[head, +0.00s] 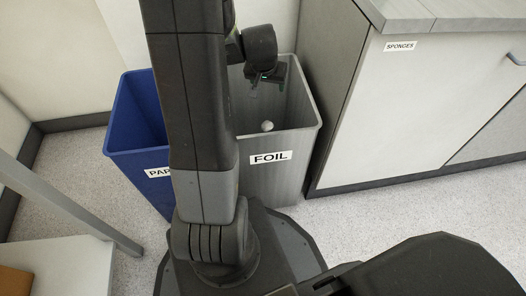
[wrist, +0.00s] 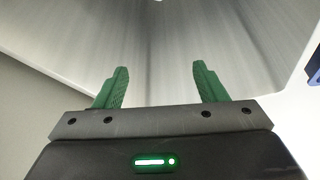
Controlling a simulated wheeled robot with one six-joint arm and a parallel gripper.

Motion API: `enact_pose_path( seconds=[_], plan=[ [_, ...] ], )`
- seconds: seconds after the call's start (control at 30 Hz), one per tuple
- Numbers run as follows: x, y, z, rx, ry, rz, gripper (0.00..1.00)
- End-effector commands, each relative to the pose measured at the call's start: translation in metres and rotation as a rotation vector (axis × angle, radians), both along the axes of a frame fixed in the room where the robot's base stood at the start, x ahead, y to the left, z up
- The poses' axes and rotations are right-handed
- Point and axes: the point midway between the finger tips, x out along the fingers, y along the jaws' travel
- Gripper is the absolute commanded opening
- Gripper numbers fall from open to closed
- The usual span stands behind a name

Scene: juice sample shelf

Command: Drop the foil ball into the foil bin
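The grey foil bin (head: 280,178) has a white label reading FOIL and stands on the floor against the cabinet. The foil ball (head: 267,126) is a small pale ball, seen through the bin's opening close to the front rim. I cannot tell whether it is resting or falling. My gripper (head: 266,82) is over the bin's opening, pointing down, apart from the ball. In the wrist view its two green fingers (wrist: 160,86) are spread with nothing between them, and the bin's brushed inner walls fill the view. A tiny bright spot at the top edge there may be the ball.
A blue bin (head: 133,130) with a label starting PAP stands left of the foil bin, partly hidden by my arm. A cabinet (head: 425,100) with a SPONGES label is close on the right. A white surface with a metal leg (head: 70,205) is at lower left.

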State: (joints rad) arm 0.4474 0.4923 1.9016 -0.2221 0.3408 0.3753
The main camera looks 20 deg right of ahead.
Motion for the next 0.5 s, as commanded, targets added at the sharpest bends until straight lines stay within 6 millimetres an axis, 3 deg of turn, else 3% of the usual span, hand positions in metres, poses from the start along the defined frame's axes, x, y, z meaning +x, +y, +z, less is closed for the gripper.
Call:
enact_pose_path(
  seconds=[0.27, 0.5],
  plan=[
    [-0.001, 0.001, 0.003, -0.001, -0.001, 0.000, 0.65],
    [-0.012, 0.009, 0.039, -0.002, -0.004, 0.000, 0.65]
  ],
)
